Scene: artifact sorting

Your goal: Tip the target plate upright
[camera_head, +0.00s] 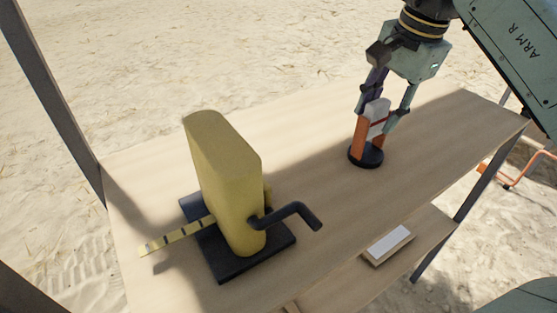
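My gripper (384,108) points down at the right of the table, with its fingers apart on either side of a grey-and-white piece (378,110) with a red stripe. An orange upright part (358,140) stands below it on a round black base (366,157). Whether the fingers press on the piece cannot be told. A tall yellow, rounded plate-like body (225,185) stands nearly upright on a flat black base (230,268) at the left. A dark bent handle (290,213) sticks out from its right side. I cannot tell which of these is the target plate.
A yellow-and-black marked strip (172,240) lies left of the yellow body. The wooden table (300,140) is bare between the two objects. A small box with a white top (389,243) sits on a lower shelf. Dark metal posts frame the table; sand lies beyond.

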